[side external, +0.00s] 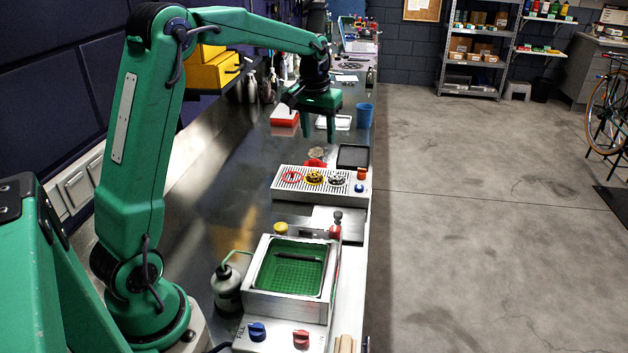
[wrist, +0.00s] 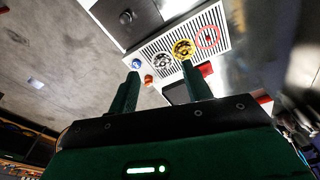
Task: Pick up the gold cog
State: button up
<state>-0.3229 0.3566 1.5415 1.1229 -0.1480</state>
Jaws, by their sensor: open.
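The gold cog (side external: 314,178) lies on a white slotted tray (side external: 281,194), between a red ring (side external: 291,177) and a dark silver cog (side external: 337,179). In the wrist view the gold cog (wrist: 183,49) sits beyond my fingertips, between the silver cog (wrist: 162,61) and the red ring (wrist: 208,38). My gripper (side external: 319,140) is open and empty, pointing down above the bench, farther back than the tray. Its two fingers also show in the wrist view (wrist: 160,68), apart, with nothing between them.
A small orange-red part (side external: 361,173) and a blue one (side external: 359,188) stand at the tray's right end. A black square pad (side external: 353,156) lies behind the tray. A metal basin with a green inside (side external: 290,270) and a bottle (side external: 227,287) stand nearer the camera. A blue cup (side external: 364,115) stands at the back.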

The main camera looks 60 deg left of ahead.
jog(key=n+g, duration=0.1)
jog(key=n, duration=0.1)
send_near(314, 174)
jog(key=shift+d, duration=0.2)
jog(key=shift+f, duration=1.25)
jog(key=shift+f, duration=0.1)
jog(key=shift+s+f, duration=0.1)
jog(key=shift+f, duration=2.4)
jog(key=c, duration=0.7)
